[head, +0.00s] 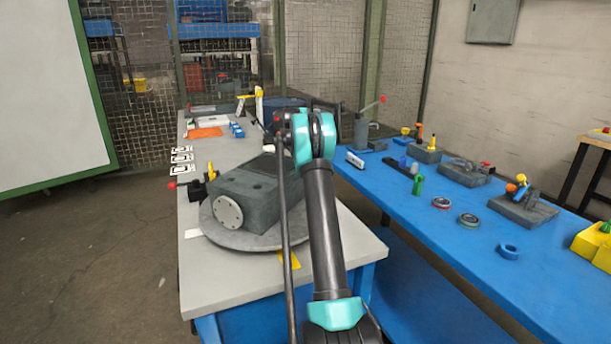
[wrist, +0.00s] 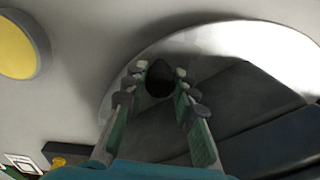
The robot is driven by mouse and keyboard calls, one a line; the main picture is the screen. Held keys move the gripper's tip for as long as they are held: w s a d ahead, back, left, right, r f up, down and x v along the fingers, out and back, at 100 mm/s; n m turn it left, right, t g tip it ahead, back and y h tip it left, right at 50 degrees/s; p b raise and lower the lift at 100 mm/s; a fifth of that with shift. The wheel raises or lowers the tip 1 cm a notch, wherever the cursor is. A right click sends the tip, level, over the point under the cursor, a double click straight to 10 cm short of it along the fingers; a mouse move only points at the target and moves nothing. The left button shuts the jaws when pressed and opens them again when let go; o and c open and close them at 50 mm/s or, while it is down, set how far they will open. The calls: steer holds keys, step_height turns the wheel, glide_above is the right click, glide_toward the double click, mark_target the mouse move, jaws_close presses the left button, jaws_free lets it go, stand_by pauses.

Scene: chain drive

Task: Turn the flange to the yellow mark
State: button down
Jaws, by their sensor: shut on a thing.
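A round grey turntable (head: 240,239) on the pale bench carries a dark grey block-shaped housing (head: 255,190). A light round flange with small holes (head: 228,212) is on the housing's front face. A yellow mark (head: 290,259) lies on the bench at the turntable's front right edge. In the wrist view my gripper (wrist: 159,84) is shut on a dark round knob (wrist: 158,76), which stands over the pale disc's rim (wrist: 122,82) beside dark housing surfaces (wrist: 240,100). In the head view my arm and the housing hide my gripper and the knob.
A dark clamp with a yellow knob (head: 211,170) and a red-tipped lever (head: 173,185) stand left of the housing. Several white cards (head: 181,161) lie farther back. A blue bench (head: 450,245) with fixtures is to the right. The wrist view shows a yellow disc (wrist: 14,48).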

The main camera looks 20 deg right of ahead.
steer(key=w+a+n, duration=0.1)
steer(key=w+a, duration=0.1)
steer(key=w+a+n, duration=0.1)
steer(key=a+n, duration=0.1)
steer(key=a, duration=0.1)
steer(key=w+a+n, duration=0.1)
steer(key=w+a, duration=0.1)
steer(key=shift+w+a+n, duration=0.15)
steer(key=shift+w+n, duration=0.2)
steer(key=shift+n, duration=0.05)
steer(key=a+n, duration=0.1)
steer(key=a, duration=0.2)
steer(key=w+a+n, duration=0.1)
steer(key=a+n, duration=0.1)
steer(key=a, duration=0.1)
steer(key=w+a+n, duration=0.1)
steer(key=a, duration=0.2)
steer(key=shift+w+n, duration=0.1)
steer(key=shift+n, duration=0.3)
steer(key=shift+a+n, duration=0.4)
steer(key=shift+a, duration=0.35)
steer(key=c, duration=1.2)
jaws_free()
